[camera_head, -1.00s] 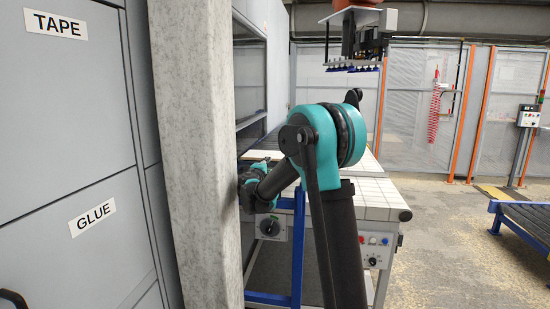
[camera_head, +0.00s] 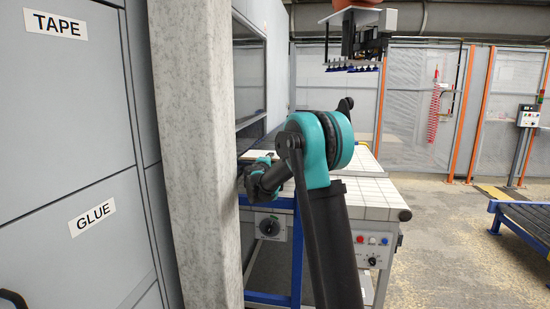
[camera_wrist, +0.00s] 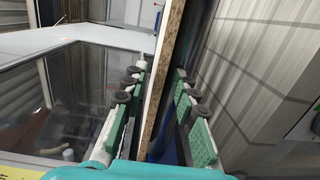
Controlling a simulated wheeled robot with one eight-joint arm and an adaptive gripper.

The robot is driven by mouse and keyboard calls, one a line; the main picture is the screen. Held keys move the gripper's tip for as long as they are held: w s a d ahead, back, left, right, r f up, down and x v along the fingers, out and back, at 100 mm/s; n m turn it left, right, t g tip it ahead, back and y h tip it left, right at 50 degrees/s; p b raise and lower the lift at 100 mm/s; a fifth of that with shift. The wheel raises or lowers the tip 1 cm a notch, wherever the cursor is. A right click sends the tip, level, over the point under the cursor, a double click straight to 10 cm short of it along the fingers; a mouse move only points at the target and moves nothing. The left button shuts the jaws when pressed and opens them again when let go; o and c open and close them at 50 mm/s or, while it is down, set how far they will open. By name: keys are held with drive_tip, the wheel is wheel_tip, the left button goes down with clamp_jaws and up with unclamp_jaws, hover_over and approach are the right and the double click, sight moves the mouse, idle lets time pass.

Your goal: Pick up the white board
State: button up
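A board (camera_wrist: 165,75) with a thin pale face edge and a brown, chipboard-like edge runs upright through the middle of the wrist view. My gripper (camera_wrist: 160,79) is open, with one green-padded finger on each side of this edge. A dark gap shows between the board and the right finger. Whether the left finger touches the board is hard to tell. In the head view my gripper (camera_head: 256,178) is small, at the worktable's left end beside the concrete pillar, and its fingers are not clear there. The board cannot be made out for sure in the head view.
A concrete pillar (camera_head: 197,150) stands close to the left of my arm. A white-tiled worktable (camera_head: 372,196) with a blue frame (camera_head: 298,245) lies beyond my arm. A suction-cup tool (camera_head: 352,62) hangs above. Open floor (camera_head: 450,230) lies at right.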

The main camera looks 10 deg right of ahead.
clamp_jaws()
drive_tip(key=shift+r, duration=0.1)
wheel_tip(320, 180, up, 26)
idle(1.1)
